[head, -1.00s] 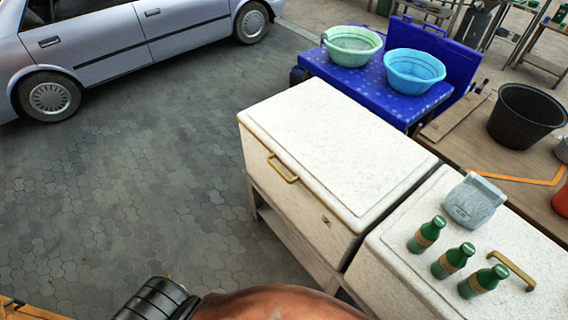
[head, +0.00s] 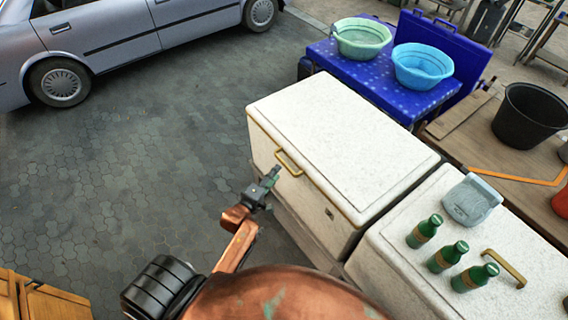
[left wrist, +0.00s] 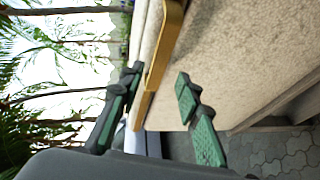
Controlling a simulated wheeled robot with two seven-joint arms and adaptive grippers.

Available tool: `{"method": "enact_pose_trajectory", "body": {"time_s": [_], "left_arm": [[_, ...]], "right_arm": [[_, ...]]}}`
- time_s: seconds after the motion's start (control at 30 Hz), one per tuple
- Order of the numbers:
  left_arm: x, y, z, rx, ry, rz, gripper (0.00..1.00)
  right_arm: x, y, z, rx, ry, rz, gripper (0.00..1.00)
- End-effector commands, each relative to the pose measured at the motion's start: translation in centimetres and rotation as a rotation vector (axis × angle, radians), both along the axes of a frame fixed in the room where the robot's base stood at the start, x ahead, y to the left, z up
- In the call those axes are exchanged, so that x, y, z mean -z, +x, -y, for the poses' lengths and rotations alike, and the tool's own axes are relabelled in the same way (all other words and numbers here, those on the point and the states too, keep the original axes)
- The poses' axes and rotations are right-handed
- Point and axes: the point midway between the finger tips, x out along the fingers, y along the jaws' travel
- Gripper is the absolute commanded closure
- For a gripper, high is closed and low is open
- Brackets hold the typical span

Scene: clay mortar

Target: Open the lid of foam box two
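A white speckled foam box (head: 340,135) stands in the middle of the head view with its lid shut. A brass handle (head: 289,164) sits on its front face; it also shows large in the left wrist view (left wrist: 165,45). I cannot tell from any label which box is number two. My left gripper (head: 271,174) is just in front of this handle. In the left wrist view my left gripper (left wrist: 160,76) is open, its green-padded fingers apart, one on each side of the handle's line. It holds nothing. My right gripper is not in view.
A blue table with two basins (head: 422,67) stands behind. Paved ground (head: 150,180) at left is clear.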

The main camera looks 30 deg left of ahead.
Motion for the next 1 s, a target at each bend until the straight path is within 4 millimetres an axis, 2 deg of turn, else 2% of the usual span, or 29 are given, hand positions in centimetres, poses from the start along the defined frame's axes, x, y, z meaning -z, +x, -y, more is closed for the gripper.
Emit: {"method": "enact_pose_trajectory", "body": {"time_s": [0.3,0.5,0.87,1.0], "left_arm": [[0.7,4.6,0.0,0.0,-0.002,0.002,0.69],[1.1,6.8,-0.1,0.0,0.0,0.002,0.69],[1.3,7.3,-0.1,0.0,0.0,0.001,0.69],[1.3,7.3,0.0,0.0,0.0,0.001,0.78]], "right_arm": [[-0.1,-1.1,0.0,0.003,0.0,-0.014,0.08],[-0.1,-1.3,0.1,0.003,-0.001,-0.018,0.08],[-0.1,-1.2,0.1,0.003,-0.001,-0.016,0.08],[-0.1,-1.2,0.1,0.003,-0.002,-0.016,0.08]]}}
